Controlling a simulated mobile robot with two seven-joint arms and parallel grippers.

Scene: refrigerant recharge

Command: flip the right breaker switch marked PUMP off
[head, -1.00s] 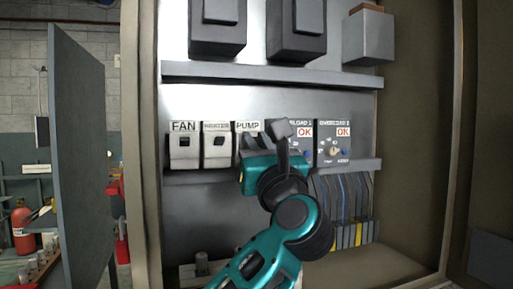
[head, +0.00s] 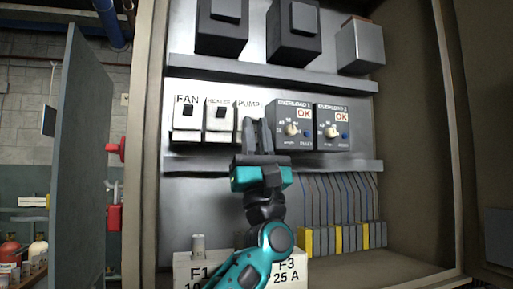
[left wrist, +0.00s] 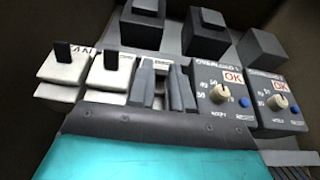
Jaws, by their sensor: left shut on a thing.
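The right breaker, marked PUMP (head: 249,104), is the third white breaker in the row, right of the HEATER breaker (head: 219,118) and the FAN breaker (head: 187,115). My left gripper (head: 257,121) is in front of it and hides most of its face and its lever. In the left wrist view my two dark fingers (left wrist: 162,77) are close together over the PUMP breaker, shut on its switch. The dark levers of FAN and HEATER show. My right gripper is not in view.
Two grey overload relays, OVERLOAD 1 (head: 293,124) and OVERLOAD 2 (head: 333,127), stand just right of the PUMP breaker. A grey rail (head: 325,165) runs below the row. Fuse blocks (head: 193,262) sit lower down. The open cabinet door (head: 85,165) is at left.

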